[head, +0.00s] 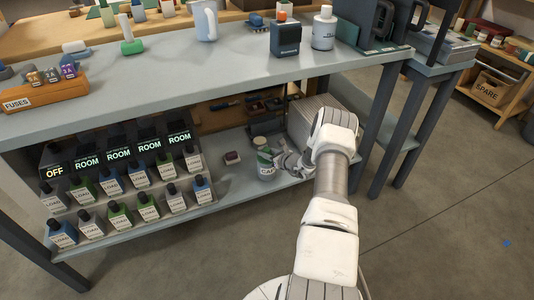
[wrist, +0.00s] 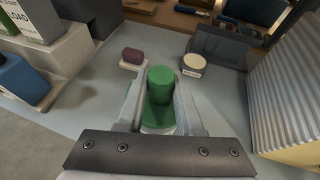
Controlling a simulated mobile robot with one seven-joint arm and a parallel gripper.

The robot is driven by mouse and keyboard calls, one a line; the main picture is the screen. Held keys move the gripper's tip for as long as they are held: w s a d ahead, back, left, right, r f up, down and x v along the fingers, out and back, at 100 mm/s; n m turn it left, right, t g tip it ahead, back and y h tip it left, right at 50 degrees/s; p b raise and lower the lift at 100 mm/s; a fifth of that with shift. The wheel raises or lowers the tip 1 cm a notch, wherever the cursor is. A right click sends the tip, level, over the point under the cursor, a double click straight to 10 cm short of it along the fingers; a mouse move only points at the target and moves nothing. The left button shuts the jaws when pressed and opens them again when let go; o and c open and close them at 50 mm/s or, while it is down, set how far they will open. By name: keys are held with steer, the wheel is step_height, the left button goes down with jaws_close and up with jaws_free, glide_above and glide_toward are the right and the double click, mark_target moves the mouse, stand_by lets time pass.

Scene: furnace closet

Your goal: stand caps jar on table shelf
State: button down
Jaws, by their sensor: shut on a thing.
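The caps jar (head: 265,167), pale with a green top and a partly visible "CAP" label, is upright at the lower shelf (head: 232,185) of the grey table. My gripper (head: 280,160) reaches in from the right and is shut on it. In the wrist view the jar's green top (wrist: 160,88) sits between the two fingers (wrist: 158,112). The jar's base is hidden in the wrist view, and I cannot tell whether it touches the shelf.
Several load bottles (head: 148,207) and lit "ROOM" boxes (head: 119,157) stand left on the shelf. A small maroon block (head: 232,157) lies behind the jar. A round-lidded tin (wrist: 194,64) is behind right, and a ribbed box (wrist: 290,85) stands right.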

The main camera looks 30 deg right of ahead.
steer(key=shift+f, duration=0.6)
steer(key=c, duration=0.5)
jaws_free()
steer(key=shift+f, duration=0.15)
steer(key=shift+s, duration=0.1)
steer(key=shift+r+p+v, duration=0.2)
steer(key=shift+p+v, duration=0.7)
steer(key=shift+v, duration=0.1)
steer(key=shift+s+a+r+p, duration=0.25)
steer(key=shift+s+p, duration=0.9)
steer(key=shift+s, duration=1.25)
steer(key=shift+s+a+r+p, duration=0.25)
steer(key=shift+s+p, duration=0.9)
steer(key=shift+s, duration=1.25)
steer(key=shift+s+a+r+p, duration=0.25)
steer(key=shift+s+p, duration=0.9)
steer(key=shift+s, duration=1.25)
steer(key=shift+r, duration=0.1)
